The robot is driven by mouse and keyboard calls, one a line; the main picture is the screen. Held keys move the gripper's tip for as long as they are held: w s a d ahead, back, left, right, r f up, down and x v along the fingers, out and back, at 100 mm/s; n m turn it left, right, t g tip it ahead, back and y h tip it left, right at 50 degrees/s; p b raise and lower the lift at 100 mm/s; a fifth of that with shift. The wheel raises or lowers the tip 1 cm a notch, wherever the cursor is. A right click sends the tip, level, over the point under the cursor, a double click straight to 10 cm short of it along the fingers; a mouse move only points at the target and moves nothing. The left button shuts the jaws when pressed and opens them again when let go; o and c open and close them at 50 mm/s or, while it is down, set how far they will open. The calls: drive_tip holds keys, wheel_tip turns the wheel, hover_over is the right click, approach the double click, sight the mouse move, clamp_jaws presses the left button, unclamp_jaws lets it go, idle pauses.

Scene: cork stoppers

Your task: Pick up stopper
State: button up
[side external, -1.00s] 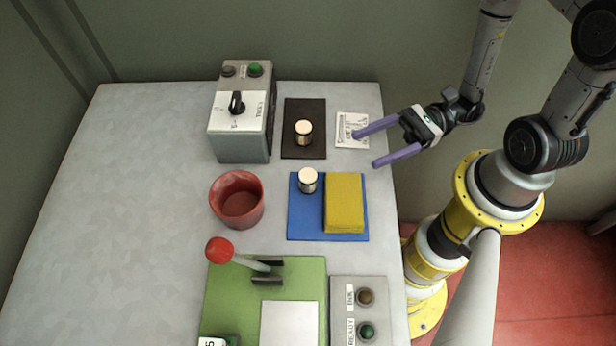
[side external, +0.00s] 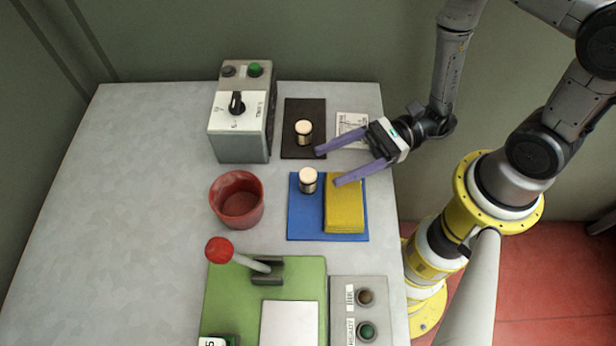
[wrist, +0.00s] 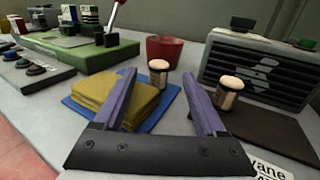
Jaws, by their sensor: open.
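Two small stoppers with pale, rounded tops and darker banded sides stand upright. One stopper (side external: 308,180) is on the blue mat (side external: 305,225), left of a yellow folded cloth or sponge (side external: 344,205). The other stopper (side external: 304,132) is on the black mat (side external: 290,110). My gripper (side external: 328,167), with two purple fingers, is open and empty. It is above the table, right of both stoppers, its fingers pointing toward them. In the wrist view the blue-mat stopper (wrist: 158,72) shows between the fingertips, farther off. The black-mat stopper (wrist: 228,92) is right of the right finger.
A grey box with a dial (side external: 240,125) stands behind left. A red cup (side external: 237,200) is left of the blue mat. A red-knobbed lever (side external: 220,250) rises from a green board (side external: 220,290), beside a button panel (side external: 345,285). The left table area is clear.

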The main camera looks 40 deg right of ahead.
sight(307, 178)
drive_tip(key=shift+x, duration=1.9)
drive_tip(key=shift+s, duration=0.1)
clamp_jaws()
